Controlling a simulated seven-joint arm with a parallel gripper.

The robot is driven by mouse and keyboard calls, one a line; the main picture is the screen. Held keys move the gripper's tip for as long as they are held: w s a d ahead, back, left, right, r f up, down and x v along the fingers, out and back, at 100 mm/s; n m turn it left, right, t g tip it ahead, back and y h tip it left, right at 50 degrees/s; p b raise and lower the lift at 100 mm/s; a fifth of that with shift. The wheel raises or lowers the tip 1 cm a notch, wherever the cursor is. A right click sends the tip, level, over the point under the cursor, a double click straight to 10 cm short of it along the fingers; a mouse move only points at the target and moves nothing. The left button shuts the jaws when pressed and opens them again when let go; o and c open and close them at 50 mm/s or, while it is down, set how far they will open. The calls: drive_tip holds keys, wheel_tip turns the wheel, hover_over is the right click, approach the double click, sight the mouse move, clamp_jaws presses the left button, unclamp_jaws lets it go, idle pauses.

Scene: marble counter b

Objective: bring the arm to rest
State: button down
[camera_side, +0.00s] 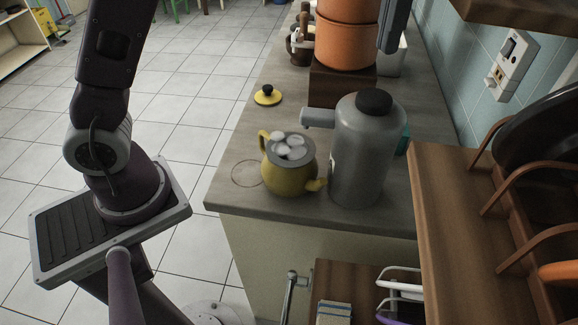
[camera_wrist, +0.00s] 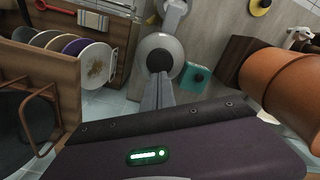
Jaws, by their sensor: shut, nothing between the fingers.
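My gripper (camera_wrist: 158,78) shows in the wrist view as two grey fingers pressed together with nothing between them. They point toward the grey flask (camera_wrist: 160,45), whose dark cap they partly overlap in that view. In the side view, only the lower end of my gripper (camera_side: 391,45) shows at the top edge, above the counter, to the right of the orange pots and apart from the flask (camera_side: 360,150). The rest of the gripper is out of the side view.
A yellow teapot (camera_side: 288,172) with several whitish lumps at its open top stands beside the flask. Its yellow lid (camera_side: 267,96) lies behind on the counter (camera_side: 232,185). Orange pots (camera_side: 346,42) stand on a wooden block. A wooden dish rack (camera_side: 460,200) is at right.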

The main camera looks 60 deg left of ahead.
drive_tip(key=s+a+n+t, duration=0.1)
drive_tip(key=s+a+t, duration=0.1)
drive_tip(key=s+a, duration=0.5)
drive_tip(key=s+a+n+t, duration=0.1)
drive_tip(key=s+a+t, duration=0.15)
drive_tip(key=s, duration=0.85)
drive_tip(key=s+a+f+n+t, duration=0.1)
drive_tip(key=s+f, duration=0.4)
drive_tip(key=f, duration=0.1)
drive_tip(key=shift+s+a+f, duration=0.25)
drive_tip(key=shift+s+f, duration=0.05)
drive_tip(key=shift+s, duration=0.1)
